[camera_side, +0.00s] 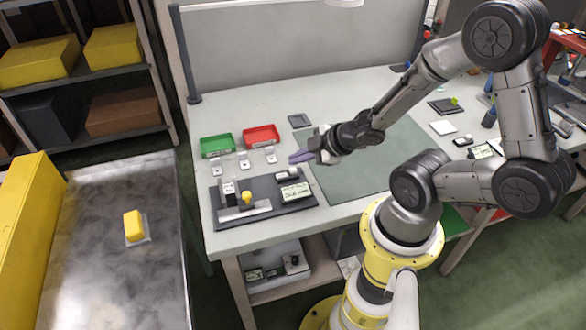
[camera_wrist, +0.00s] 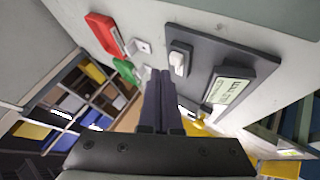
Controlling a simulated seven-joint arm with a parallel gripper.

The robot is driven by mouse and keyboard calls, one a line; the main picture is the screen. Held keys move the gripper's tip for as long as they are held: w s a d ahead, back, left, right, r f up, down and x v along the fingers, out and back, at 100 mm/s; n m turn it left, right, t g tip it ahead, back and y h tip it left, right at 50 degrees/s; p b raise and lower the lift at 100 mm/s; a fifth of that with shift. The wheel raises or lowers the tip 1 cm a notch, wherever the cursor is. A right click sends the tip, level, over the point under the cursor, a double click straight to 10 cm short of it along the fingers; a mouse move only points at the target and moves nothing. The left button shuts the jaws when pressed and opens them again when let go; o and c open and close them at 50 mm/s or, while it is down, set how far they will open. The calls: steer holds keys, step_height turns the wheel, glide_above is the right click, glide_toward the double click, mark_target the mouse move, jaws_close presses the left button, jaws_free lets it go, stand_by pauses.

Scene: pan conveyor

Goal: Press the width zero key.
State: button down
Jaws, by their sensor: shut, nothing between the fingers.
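A dark gauge plate (camera_side: 262,210) lies on the table near its front left corner. On it are a display with dark text (camera_side: 296,191), a small white key-like block on a dark base (camera_side: 288,173), a smaller white display (camera_side: 229,188) and a yellow knob (camera_side: 246,197). In the wrist view the display (camera_wrist: 228,90) and the white block (camera_wrist: 180,58) are right of the fingertips. I cannot read any label marking the width zero key. My gripper (camera_side: 299,157) is shut and empty, above and just behind the white block, apparently not touching it.
A green tray (camera_side: 217,146) and a red tray (camera_side: 261,137) stand behind the plate, with small white-tagged pieces in front. A green mat (camera_side: 370,165) covers the table's middle. At left a conveyor (camera_side: 110,250) carries a yellow block (camera_side: 134,225).

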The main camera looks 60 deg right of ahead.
steer(key=shift+f, duration=0.15)
steer(key=shift+f, duration=0.3)
steer(key=shift+f, duration=0.55)
stand_by(1.0)
steer(key=shift+r, duration=0.95)
steer(key=shift+r, duration=0.15)
steer(key=shift+r, duration=2.35)
